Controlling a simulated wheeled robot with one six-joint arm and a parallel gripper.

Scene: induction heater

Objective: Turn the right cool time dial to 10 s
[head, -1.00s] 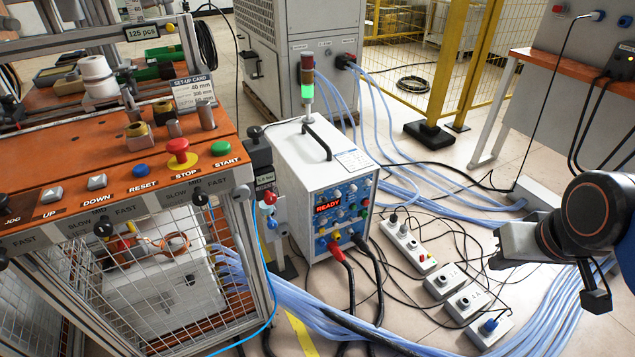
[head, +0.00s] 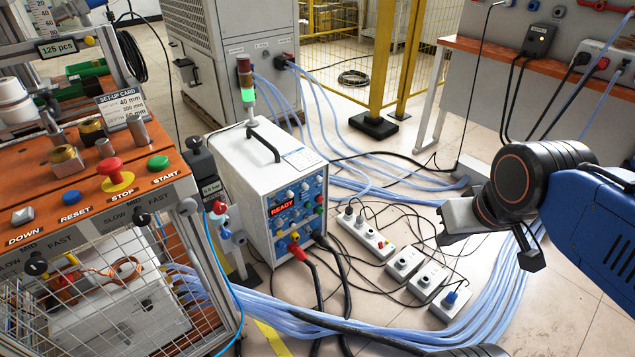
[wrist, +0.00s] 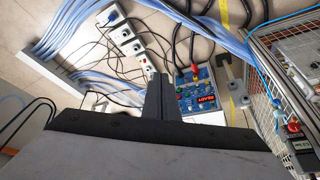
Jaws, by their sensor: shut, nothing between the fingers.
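The induction heater (head: 250,185) is a white box on the floor near the middle of the head view. Its blue front panel (head: 304,226) has a red READY display, small knobs and coloured buttons. The panel also shows in the wrist view (wrist: 186,90), past the fingers. The dials are too small for me to tell which is the right cool time dial, or its setting. My gripper (head: 447,232) is to the right of the heater in the head view, apart from it and above the floor. In the wrist view its fingers (wrist: 165,82) are together and empty.
Power strips (head: 365,235) and thick blue hose bundles (head: 400,325) lie on the floor in front of and right of the heater. Red and black cables (head: 314,280) leave its front. An orange control bench (head: 120,205) with a mesh cage stands at left.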

